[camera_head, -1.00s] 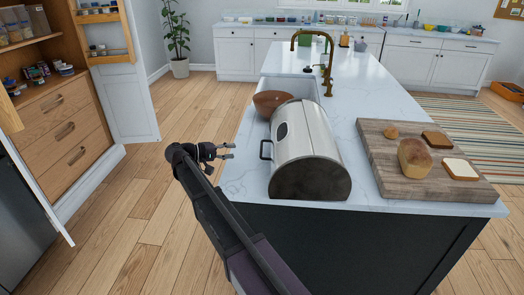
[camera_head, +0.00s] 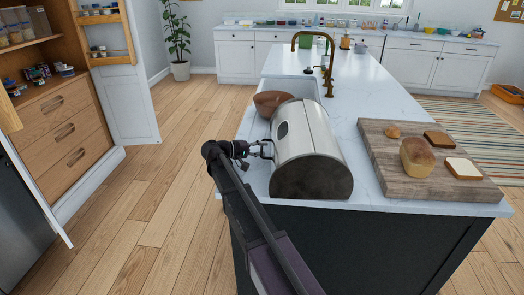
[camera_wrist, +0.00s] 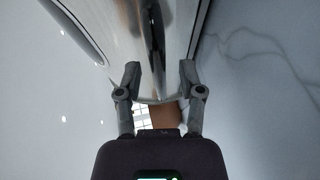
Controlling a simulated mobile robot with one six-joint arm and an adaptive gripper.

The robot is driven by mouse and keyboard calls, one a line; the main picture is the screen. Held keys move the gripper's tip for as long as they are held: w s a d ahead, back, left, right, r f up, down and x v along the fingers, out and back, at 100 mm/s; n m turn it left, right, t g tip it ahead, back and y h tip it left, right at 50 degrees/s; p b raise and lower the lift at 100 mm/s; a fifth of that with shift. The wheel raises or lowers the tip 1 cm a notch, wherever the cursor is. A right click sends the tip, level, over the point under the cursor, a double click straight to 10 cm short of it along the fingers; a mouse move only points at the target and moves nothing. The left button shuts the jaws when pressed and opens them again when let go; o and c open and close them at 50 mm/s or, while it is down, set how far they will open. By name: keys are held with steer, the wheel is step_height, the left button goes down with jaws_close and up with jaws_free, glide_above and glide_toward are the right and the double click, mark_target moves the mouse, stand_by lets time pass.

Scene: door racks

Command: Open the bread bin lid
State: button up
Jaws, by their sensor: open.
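The bread bin (camera_head: 306,150) is a silver cylinder with dark ends, lying on the island counter. Its lid looks shut. A dark bar handle sits on its left side, now mostly hidden by my gripper (camera_head: 266,149), which is level with it. In the wrist view my gripper (camera_wrist: 160,78) has its two fingers apart, with the shiny bin surface (camera_wrist: 125,25) just beyond them. A dark strip, likely the handle (camera_wrist: 153,40), runs between the fingertips. I cannot tell whether the fingers touch it.
A brown bowl (camera_head: 272,102) stands directly behind the bin. A wooden board (camera_head: 405,180) with bread lies to its right. A brass tap (camera_head: 325,65) and sink are farther back. The wooden floor (camera_head: 150,190) left of the island is clear.

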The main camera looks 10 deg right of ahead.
steer(key=shift+d, duration=0.1)
jaws_close()
steer(key=shift+d+r, duration=0.1)
stand_by(0.3)
